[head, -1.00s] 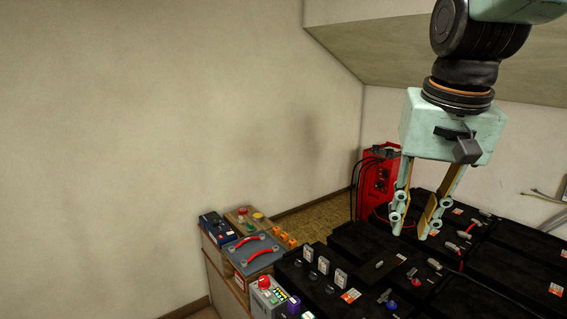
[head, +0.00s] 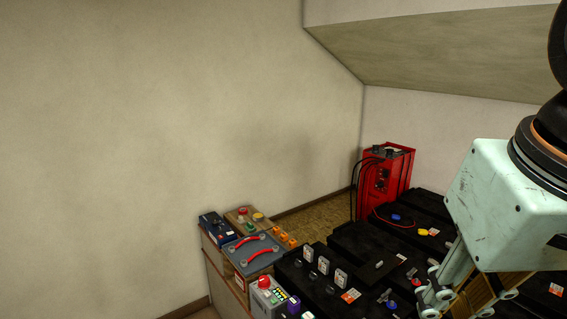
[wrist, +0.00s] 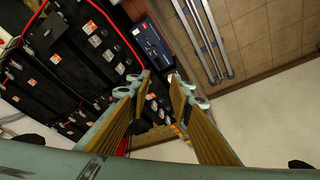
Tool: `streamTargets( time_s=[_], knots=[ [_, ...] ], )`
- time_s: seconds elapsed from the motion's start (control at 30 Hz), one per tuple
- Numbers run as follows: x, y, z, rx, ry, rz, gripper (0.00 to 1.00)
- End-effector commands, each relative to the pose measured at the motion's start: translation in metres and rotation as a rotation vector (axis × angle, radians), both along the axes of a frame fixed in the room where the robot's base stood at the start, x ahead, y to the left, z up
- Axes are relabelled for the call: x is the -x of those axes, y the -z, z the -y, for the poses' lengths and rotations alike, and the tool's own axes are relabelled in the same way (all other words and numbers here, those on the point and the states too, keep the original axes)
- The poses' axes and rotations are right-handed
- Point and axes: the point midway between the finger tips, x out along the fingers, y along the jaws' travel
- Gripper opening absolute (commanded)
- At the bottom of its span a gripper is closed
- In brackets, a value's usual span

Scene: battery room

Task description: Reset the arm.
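My gripper (head: 458,297) is at the right edge of the head view, above the black batteries (head: 345,240). Part of my arm above it is cut off by the frame edge. In the wrist view, the two fingers (wrist: 161,83) stand apart with a gap between their tips, and nothing is held between them. The fingers hang over the batteries in the head view, and I cannot tell the exact height.
A red charger (head: 384,185) with black cables stands behind the batteries. A low cabinet (head: 218,268) at the left bears a blue-grey panel with red handles (head: 257,250) and a box with a red button (head: 268,297). The wall side at far left is clear.

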Motion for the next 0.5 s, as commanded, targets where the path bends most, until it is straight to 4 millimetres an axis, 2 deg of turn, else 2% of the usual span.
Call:
streamTargets(
  time_s=[0.2, 0.5],
  knots=[
    [0.028, 0.01, -0.002, 0.01, -0.036, 0.014, 0.2],
    [0.039, 0.015, -0.003, 0.014, -0.051, 0.019, 0.2]
  ],
)
